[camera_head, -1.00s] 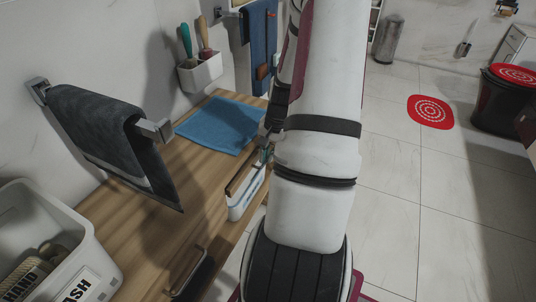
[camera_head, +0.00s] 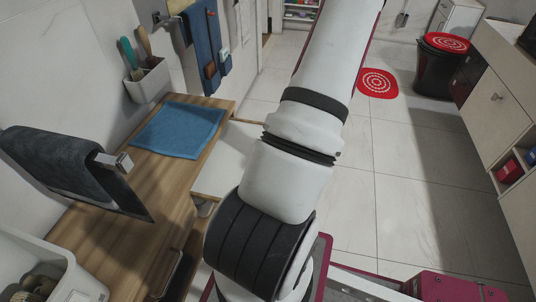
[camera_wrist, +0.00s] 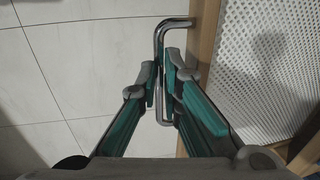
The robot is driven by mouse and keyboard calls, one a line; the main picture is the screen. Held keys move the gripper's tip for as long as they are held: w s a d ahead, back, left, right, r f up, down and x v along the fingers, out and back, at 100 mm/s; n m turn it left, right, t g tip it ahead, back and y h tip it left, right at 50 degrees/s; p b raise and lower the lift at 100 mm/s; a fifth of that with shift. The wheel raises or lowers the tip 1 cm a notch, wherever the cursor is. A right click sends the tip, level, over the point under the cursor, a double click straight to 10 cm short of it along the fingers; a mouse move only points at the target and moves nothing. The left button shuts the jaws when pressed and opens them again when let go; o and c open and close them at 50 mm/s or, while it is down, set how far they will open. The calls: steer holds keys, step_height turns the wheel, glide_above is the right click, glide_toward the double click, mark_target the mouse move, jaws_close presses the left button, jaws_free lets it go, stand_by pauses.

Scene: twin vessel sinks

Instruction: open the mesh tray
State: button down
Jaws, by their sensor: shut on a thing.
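The mesh tray (camera_wrist: 270,75) has a white perforated bottom and a wooden front and fills the right of the wrist view. In the head view a white flat surface (camera_head: 224,160), which looks like the tray, sticks out from the counter's side. A bent metal handle (camera_wrist: 172,24) is on the tray's front. My gripper (camera_wrist: 163,78) is shut on the handle, with its green-padded fingers on either side of the bar. In the head view my arm hides the gripper and the handle.
The wooden counter (camera_head: 165,172) bears a blue cloth (camera_head: 178,130) and a white bin (camera_head: 50,272). A dark towel (camera_head: 62,160) hangs over it. Bare tiled floor (camera_head: 395,150) lies right of my arm. A lidded bin (camera_head: 436,68) and cabinet (camera_head: 508,100) stand at the far right.

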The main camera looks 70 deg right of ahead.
steer(key=shift+s+d+p, duration=0.1)
steer(key=shift+s+p, duration=0.25)
steer(key=shift+s, duration=1)
steer(key=c, duration=1.7)
jaws_free()
steer(key=shift+r, duration=0.1)
steer(key=r, duration=0.4)
steer(key=s+r, duration=0.1)
steer(key=r, duration=0.2)
steer(key=s+r, duration=0.1)
steer(key=r, duration=0.3)
steer(key=shift+d+r, duration=0.1)
steer(key=shift+r, duration=0.2)
